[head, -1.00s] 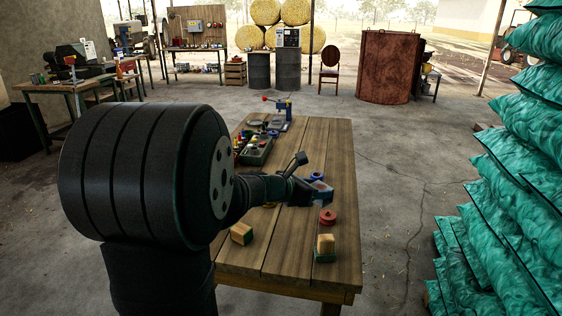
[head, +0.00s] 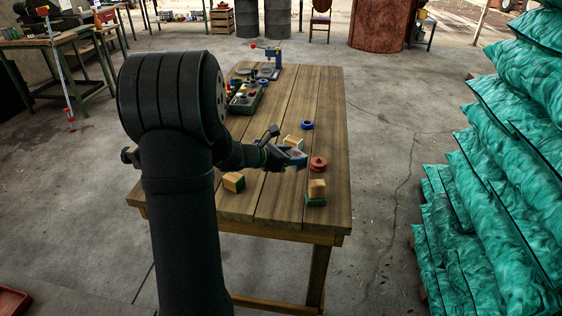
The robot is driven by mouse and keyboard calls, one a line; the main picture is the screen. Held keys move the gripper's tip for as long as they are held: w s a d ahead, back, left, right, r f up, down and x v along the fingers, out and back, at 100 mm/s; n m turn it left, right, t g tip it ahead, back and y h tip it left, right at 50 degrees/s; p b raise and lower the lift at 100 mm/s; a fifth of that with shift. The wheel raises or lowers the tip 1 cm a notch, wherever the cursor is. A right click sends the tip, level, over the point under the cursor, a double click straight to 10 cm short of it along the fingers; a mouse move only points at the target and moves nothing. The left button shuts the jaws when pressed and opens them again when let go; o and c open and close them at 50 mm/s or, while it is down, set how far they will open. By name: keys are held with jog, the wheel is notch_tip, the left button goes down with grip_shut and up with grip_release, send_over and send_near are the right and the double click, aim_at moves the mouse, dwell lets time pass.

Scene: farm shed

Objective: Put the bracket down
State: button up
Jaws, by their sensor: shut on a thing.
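My gripper (head: 287,160) is over the right part of the wooden table (head: 262,205), just left of a red ring (head: 318,163). It is shut on a small blue-grey piece, seemingly the bracket (head: 295,153). The jaws hide part of it, and its shape is hard to make out. I cannot tell whether the bracket touches the tabletop.
A pale block (head: 293,141) is close behind the gripper, and a blue ring (head: 307,125) lies farther back. Wooden-topped blocks stand at front right (head: 316,190) and front left (head: 233,182). A parts tray (head: 246,97) is at the back. Green sacks (head: 500,180) stand right.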

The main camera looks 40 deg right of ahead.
jog(key=w+f, duration=0.2)
jog(key=w, duration=0.1)
jog(key=shift+a, duration=0.4)
jog(key=shift+f, duration=1.95)
jog(key=o, duration=1)
jog(key=shift+f, duration=0.15)
jog(key=shift+o, duration=0.2)
jog(key=shift+a+r, duration=0.3)
jog(key=v, duration=1.1)
jog(key=shift+a, duration=0.25)
